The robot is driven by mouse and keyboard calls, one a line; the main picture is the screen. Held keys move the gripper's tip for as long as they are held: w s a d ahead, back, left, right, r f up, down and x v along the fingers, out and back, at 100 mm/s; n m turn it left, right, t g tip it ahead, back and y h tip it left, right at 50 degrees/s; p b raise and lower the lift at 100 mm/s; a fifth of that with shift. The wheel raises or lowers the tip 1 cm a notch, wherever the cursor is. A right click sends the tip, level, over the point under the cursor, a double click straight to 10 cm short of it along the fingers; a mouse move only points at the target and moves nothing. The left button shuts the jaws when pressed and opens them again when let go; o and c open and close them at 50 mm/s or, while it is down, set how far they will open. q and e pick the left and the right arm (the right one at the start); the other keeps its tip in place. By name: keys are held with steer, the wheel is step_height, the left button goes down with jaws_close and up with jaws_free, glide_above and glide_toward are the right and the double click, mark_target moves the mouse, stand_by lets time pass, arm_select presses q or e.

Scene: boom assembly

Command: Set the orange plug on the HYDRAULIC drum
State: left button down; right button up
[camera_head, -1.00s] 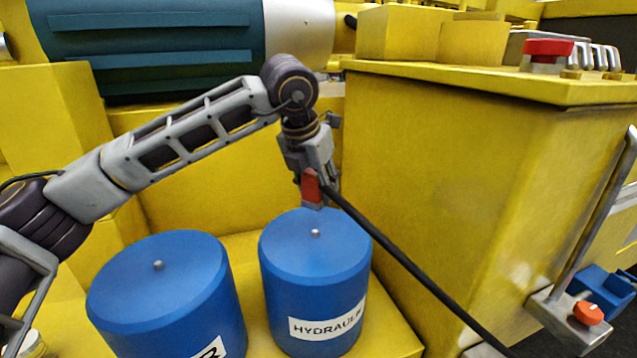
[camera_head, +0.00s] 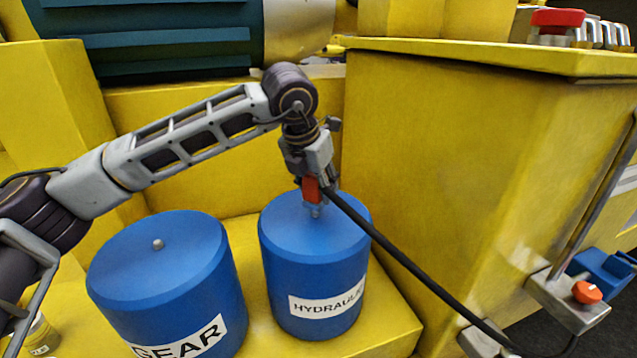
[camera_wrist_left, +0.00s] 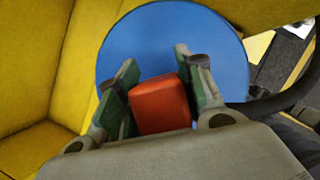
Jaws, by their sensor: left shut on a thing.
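The orange plug (camera_head: 311,190) is held in my left gripper (camera_head: 317,192), directly over the top of the blue HYDRAULIC drum (camera_head: 306,262). The gripper is shut on the plug, with a finger on either side of it. The lower end of the plug is at the drum's top stud, and I cannot tell whether they touch. In the left wrist view the plug (camera_wrist_left: 160,104) sits between the green-padded fingers (camera_wrist_left: 160,98), with the blue drum lid (camera_wrist_left: 150,40) behind it. A black cable runs from the plug down to the right. My right gripper is not in view.
The blue GEAR drum (camera_head: 160,280) with a bare stud on top stands left of the HYDRAULIC drum. A tall yellow cabinet (camera_head: 450,170) stands close on the right. An orange knob on a grey bracket (camera_head: 568,300) is at the lower right.

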arm_select(q)
steer(key=shift+f+b, duration=0.45)
steer(key=shift+b, duration=0.45)
stand_by(1.4)
steer(key=shift+f+b, duration=0.15)
steer(key=shift+b, duration=0.55)
stand_by(1.2)
steer(key=shift+f+b, duration=0.9)
stand_by(1.2)
steer(key=c, duration=0.9)
jaws_free()
steer(key=shift+o, duration=0.2)
steer(key=shift+v, duration=6)
